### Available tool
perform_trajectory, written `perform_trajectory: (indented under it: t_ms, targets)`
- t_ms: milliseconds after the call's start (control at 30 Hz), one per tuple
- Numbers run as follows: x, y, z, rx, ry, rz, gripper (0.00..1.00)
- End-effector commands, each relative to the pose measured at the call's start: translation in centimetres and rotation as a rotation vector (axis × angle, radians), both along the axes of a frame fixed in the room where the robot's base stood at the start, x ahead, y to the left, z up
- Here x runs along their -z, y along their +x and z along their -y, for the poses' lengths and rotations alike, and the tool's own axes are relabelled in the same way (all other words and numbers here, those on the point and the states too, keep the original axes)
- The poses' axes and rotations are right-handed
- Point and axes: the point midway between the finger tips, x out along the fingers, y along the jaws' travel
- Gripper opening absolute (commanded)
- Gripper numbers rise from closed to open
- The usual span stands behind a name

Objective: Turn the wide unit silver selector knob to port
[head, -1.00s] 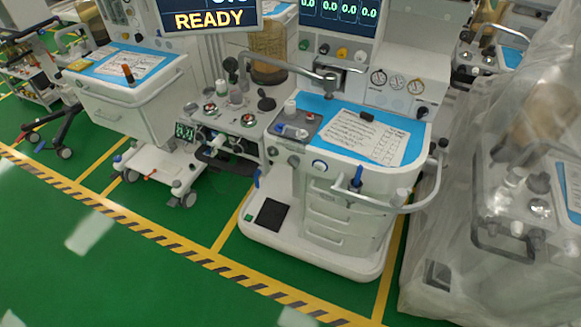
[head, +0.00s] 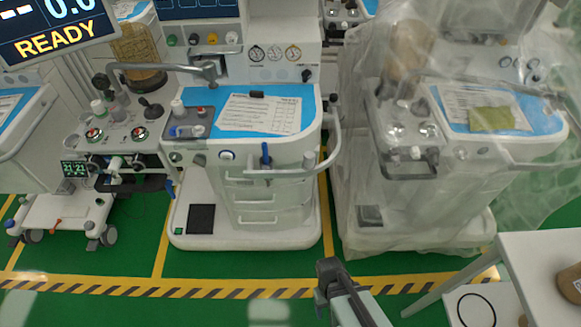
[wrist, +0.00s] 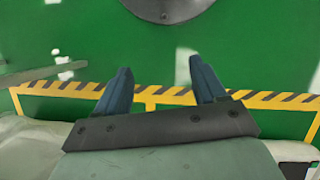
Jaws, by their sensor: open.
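The uncovered cart (head: 270,215) in the middle of the head view is a wide white unit with a blue top. Its front edge carries a small greyish knob (head: 309,159) at the right end and a dark grey knob (head: 199,159) further left. Which one is the silver selector knob, and where it points, I cannot tell at this size. My gripper shows in the wrist view with two dark blue fingers (wrist: 160,66) spread apart and empty above the green floor. No knob shows between them. Part of my arm shows at the bottom of the head view, well short of the cart.
A plastic-draped cart (head: 400,215) stands right of the middle one. A white table (head: 530,265) is at the lower right. Green floor (head: 130,312) with a striped line lies open before the carts.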

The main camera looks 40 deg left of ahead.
Motion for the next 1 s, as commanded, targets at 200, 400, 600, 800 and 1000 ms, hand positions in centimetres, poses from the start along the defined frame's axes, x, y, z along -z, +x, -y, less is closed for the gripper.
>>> perform_trajectory:
  t_ms: [200,400,600,800,1000]
  targets:
    - [-1.2,-1.7,-4.6,-0.172,0.019,0.058,0.7]
    - [-2.4,-3.5,-8.6,-0.336,0.036,0.127,0.7]
    - [-4.1,-5.6,-12.9,-0.51,0.06,0.218,0.7]
    - [-6.2,-7.9,-17.6,-0.701,0.091,0.333,0.7]
    - [-9.3,-10.6,-22.9,-0.914,0.134,0.486,0.7]
